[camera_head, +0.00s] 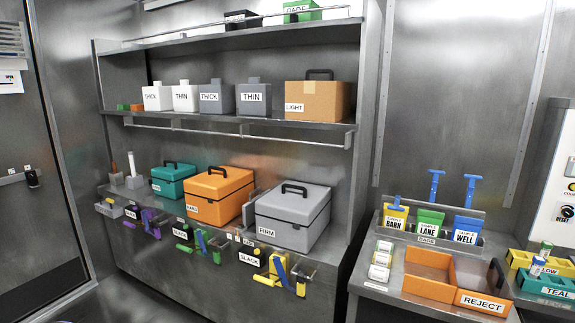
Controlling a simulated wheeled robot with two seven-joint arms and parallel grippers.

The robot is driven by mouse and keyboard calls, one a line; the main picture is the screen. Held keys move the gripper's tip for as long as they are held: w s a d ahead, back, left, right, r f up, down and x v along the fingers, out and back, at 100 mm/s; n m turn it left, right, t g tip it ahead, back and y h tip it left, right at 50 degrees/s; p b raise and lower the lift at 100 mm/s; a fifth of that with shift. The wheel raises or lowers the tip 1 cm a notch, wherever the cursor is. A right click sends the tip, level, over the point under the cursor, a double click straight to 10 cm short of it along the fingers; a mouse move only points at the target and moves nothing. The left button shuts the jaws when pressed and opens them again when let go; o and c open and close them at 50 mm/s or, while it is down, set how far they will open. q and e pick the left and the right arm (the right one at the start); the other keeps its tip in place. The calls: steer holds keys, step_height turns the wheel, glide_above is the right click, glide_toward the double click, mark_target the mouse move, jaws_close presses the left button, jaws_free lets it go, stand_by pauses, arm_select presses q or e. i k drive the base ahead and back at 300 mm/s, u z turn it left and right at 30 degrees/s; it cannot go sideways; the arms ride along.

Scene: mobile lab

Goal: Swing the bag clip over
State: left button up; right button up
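Three sample bags stand in a row in a metal rack (482,213) on the right-hand bench: a yellow bag labelled BARN (395,221), a green bag labelled LANE (430,222) and a blue bag labelled WELL (467,230). A blue T-shaped clip (435,186) stands upright behind the green bag. A second such clip (470,190) stands upright behind the blue bag. At the yellow bag only a small blue piece (397,201) shows at its top; I cannot tell its exact position. Neither of my grippers is in view.
An orange REJECT bin (480,300) and several white rolls or jars (380,258) are in front of the bags. A teal rack (545,286) is at the right. A shelf unit (240,127) with boxes and toolboxes fills the left and middle.

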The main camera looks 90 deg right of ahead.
mark_target(436, 174)
steer(key=z, duration=1.85)
